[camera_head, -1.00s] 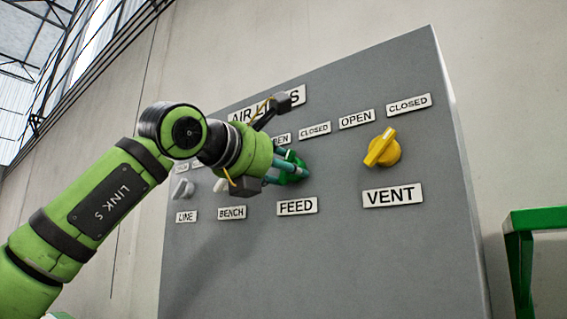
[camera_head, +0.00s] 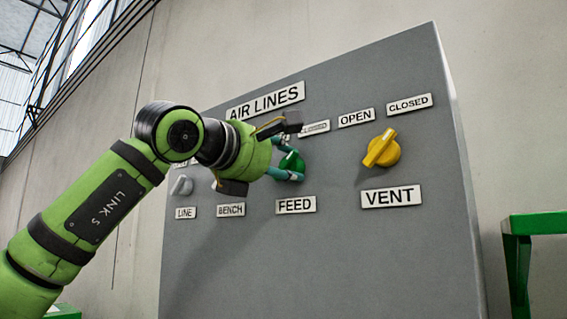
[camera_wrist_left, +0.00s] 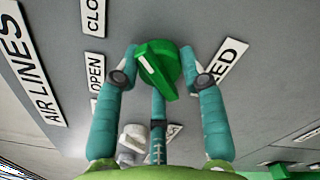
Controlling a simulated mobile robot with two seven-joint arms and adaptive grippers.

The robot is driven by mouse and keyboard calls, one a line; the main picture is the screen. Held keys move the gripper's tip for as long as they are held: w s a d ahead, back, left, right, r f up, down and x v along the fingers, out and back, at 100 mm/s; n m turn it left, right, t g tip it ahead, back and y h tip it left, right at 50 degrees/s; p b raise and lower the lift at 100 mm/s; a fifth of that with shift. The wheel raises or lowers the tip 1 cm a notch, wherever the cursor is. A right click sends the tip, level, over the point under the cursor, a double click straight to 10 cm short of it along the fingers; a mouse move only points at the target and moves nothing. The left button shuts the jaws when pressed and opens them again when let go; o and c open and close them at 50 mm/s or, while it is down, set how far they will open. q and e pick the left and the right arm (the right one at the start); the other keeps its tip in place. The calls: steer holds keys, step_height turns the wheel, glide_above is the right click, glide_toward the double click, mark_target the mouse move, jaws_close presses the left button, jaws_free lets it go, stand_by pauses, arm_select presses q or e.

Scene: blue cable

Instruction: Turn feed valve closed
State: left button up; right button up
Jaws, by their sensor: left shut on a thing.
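The green feed valve knob (camera_head: 292,161) is on the grey panel above the FEED label (camera_head: 296,205). It also shows in the left wrist view (camera_wrist_left: 157,66), where its white mark points toward the side with the OPEN (camera_wrist_left: 96,74) and CLOSED (camera_wrist_left: 95,16) labels, roughly between them. My left gripper (camera_head: 288,160) is shut on the knob, with teal fingers on both sides of it in the left wrist view (camera_wrist_left: 160,78). In the head view, the gripper hides the feed OPEN label and part of the CLOSED label (camera_head: 314,128). My right gripper is not in view.
A yellow vent knob (camera_head: 382,150) sits right of the feed knob. A grey line knob (camera_head: 181,186) is at the left, and the bench knob is mostly hidden by my wrist. A green frame (camera_head: 535,222) stands at the right edge.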

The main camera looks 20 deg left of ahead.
arm_select(q)
steer(key=shift+w+f, duration=0.25)
steer(key=shift+f, duration=0.2)
steer(key=o, duration=1.2)
steer(key=shift+c, duration=0.2)
steer(key=shift+w+a+r, duration=0.1)
steer(key=shift+w+a, duration=0.05)
steer(key=v, duration=1.2)
steer(key=shift+r, duration=0.15)
